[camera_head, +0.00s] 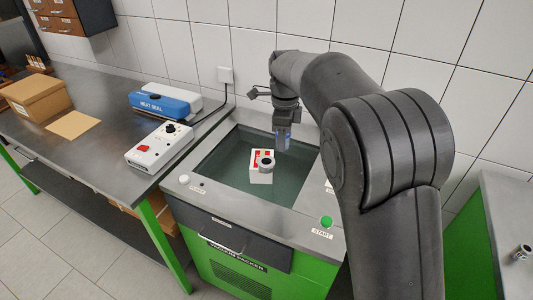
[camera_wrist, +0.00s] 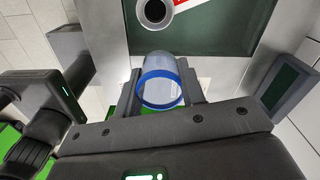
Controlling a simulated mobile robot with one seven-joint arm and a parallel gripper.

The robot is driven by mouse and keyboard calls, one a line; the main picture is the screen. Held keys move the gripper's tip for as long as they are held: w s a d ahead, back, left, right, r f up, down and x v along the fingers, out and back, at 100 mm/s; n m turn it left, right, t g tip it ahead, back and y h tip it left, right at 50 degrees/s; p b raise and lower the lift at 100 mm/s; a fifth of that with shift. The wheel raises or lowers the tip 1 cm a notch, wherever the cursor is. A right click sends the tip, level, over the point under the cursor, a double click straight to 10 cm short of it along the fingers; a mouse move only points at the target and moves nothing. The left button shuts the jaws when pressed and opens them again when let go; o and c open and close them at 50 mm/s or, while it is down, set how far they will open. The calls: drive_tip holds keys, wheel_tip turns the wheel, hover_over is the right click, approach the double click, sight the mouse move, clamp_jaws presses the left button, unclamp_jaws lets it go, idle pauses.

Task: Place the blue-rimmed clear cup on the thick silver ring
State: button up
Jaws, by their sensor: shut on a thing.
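The clear cup with the blue rim (camera_wrist: 160,90) is held between the two fingers of my gripper (camera_wrist: 160,95), its blue rim facing the wrist camera. In the head view only a small bluish part of the cup (camera_head: 289,135) shows at my gripper (camera_head: 283,143), above the right back part of the sunken bay. A thick silver ring (camera_head: 266,168) with a dark centre sits on a white and red box in the bay. The ring also shows at the top of the wrist view (camera_wrist: 155,27), beyond the cup and apart from it.
The white and red box (camera_head: 260,178) stands in the dark green bay of the green machine (camera_head: 225,245). A green start button (camera_head: 326,221) is on its front right. A heat sealer (camera_head: 166,103) and control box (camera_head: 160,145) stand left. Another small metal part (camera_head: 521,252) lies far right.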

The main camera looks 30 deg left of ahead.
hover_over(267, 161)
wheel_tip(267, 161, down, 3)
drive_tip(key=shift+a, duration=0.1)
drive_tip(key=shift+f, duration=2)
drive_tip(key=o, duration=1)
drive_tip(key=shift+f, duration=0.1)
wheel_tip(267, 161, up, 12)
drive_tip(key=shift+r, duration=0.15)
